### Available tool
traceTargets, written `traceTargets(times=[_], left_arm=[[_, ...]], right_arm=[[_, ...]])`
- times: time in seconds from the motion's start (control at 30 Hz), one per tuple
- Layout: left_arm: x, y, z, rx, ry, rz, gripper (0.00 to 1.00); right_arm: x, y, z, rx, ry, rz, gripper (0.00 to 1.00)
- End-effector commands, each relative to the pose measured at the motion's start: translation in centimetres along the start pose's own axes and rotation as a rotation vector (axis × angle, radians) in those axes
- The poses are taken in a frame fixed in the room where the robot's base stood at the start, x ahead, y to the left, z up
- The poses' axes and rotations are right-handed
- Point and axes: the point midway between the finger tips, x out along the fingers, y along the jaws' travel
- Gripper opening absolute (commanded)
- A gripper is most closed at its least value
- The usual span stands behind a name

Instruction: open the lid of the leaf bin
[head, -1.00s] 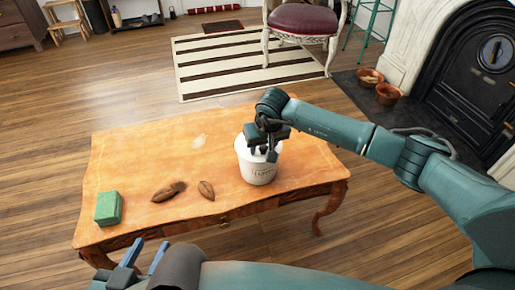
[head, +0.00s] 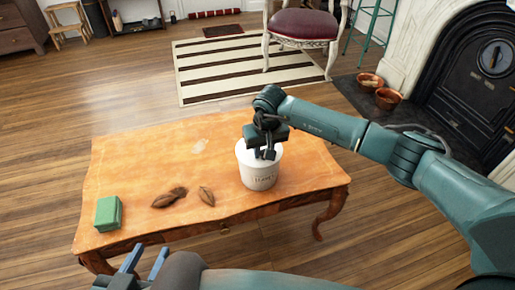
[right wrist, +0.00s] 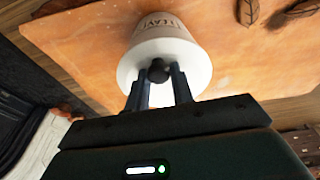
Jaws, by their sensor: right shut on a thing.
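The leaf bin (head: 258,178) is a white tapered tub with dark lettering, upright on the wooden table. It also shows in the right wrist view (right wrist: 166,24), with its pale round lid (right wrist: 193,66) and a dark knob (right wrist: 157,70) facing my gripper. My right gripper (head: 266,155) is above the bin, with its fingers (right wrist: 163,80) shut on the knob. The lid looks seated on the bin; I cannot tell whether there is any gap. My left gripper (head: 146,257) is open and empty in front of the table, at the bottom left.
On the table (head: 130,160), a green box (head: 108,213) stands at the front left, and brown leaves (head: 206,196) lie left of the bin. The table's back left is mostly clear. A chair (head: 303,22), striped rug (head: 245,70) and fireplace (head: 480,90) are beyond.

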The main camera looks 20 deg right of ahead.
Motion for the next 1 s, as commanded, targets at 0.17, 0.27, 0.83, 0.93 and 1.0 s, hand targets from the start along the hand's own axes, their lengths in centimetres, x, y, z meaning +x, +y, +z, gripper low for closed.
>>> traceTargets(times=[0.17,0.27,0.83,0.93,1.0], left_arm=[[0.0,0.0,0.0,0.0,0.0,0.0,0.36],[0.0,0.0,-0.1,0.0,0.0,0.0,0.36],[-0.1,0.0,-0.2,0.0,0.0,0.001,0.36],[-0.1,0.0,-0.2,0.0,0.0,0.001,0.36],[-0.1,0.0,-0.2,0.0,0.0,0.001,0.36]], right_arm=[[-0.2,0.0,-0.1,0.0,0.003,-0.001,0.16],[-0.6,0.0,-0.4,0.0,0.0,-0.001,0.16],[-3.2,0.0,-2.2,0.0,-0.079,-0.002,0.16],[-3.2,0.0,-2.2,0.0,-0.08,-0.002,0.16],[-3.2,0.0,-2.2,0.0,-0.079,-0.002,0.16]])
